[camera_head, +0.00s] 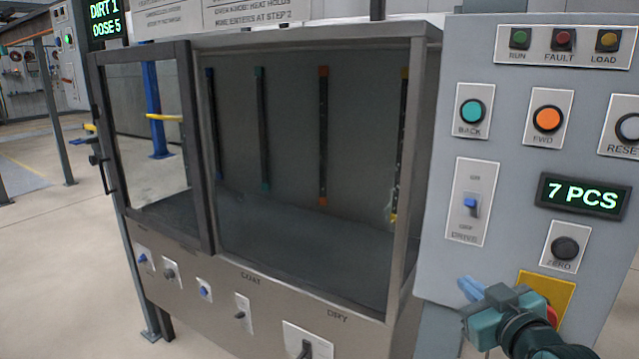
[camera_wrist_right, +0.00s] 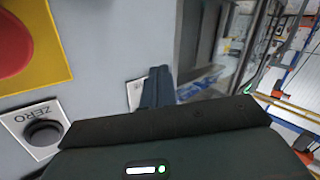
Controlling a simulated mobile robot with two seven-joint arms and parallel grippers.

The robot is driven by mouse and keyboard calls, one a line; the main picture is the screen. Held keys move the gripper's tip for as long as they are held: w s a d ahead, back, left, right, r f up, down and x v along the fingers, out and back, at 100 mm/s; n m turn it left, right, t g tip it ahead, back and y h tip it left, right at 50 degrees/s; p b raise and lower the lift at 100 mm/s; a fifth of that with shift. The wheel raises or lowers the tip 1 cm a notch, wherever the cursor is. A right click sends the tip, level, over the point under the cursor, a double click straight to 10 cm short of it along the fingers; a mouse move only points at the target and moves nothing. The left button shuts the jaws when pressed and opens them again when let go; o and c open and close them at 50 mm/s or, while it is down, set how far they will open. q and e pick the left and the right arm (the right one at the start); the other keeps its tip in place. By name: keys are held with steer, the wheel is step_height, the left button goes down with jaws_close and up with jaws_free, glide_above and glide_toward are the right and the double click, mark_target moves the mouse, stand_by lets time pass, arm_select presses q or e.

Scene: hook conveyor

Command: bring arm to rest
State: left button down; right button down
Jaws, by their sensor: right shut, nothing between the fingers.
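My right gripper (camera_head: 470,290) is at the lower right of the head view, in front of the lower edge of the grey control panel (camera_head: 470,270). Its fingers are shut with nothing between them. In the right wrist view the closed fingers (camera_wrist_right: 158,85) point toward the panel's edge. The gripper partly covers a yellow plate (camera_head: 548,290) with a red button, most of which is hidden in the head view. The red button (camera_wrist_right: 15,45) shows large in the right wrist view. My left gripper is in neither view.
The panel carries a green BACK button (camera_head: 473,111), an orange FWD button (camera_head: 547,118), a DRIVE switch (camera_head: 471,205), a black ZERO knob (camera_head: 565,248) and a display (camera_head: 583,195) reading 7 PCS. Left is a metal cabinet (camera_head: 290,270) with its framed glass door (camera_head: 150,140) and switches below.

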steer(key=s+a+f+g, duration=0.1)
steer(key=s+a+f, duration=0.15)
steer(key=f, duration=0.45)
steer(key=s+a+f+g, duration=0.1)
steer(key=s+f, duration=0.2)
steer(key=f, duration=0.3)
arm_select(q)
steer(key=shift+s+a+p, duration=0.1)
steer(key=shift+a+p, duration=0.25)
steer(key=shift+p, duration=0.2)
arm_select(e)
steer(key=s+a+f+g, duration=0.1)
steer(key=s+a+f, duration=0.2)
steer(key=s+f, duration=0.4)
steer(key=s+a+f+m+g+y, duration=0.1)
steer(key=s+a+f, duration=0.3)
steer(key=s+f, duration=0.4)
steer(key=shift+s+a+f+g, duration=0.25)
steer(key=shift+s+a+g, duration=0.05)
steer(key=shift+s+g, duration=0.55)
stand_by(0.8)
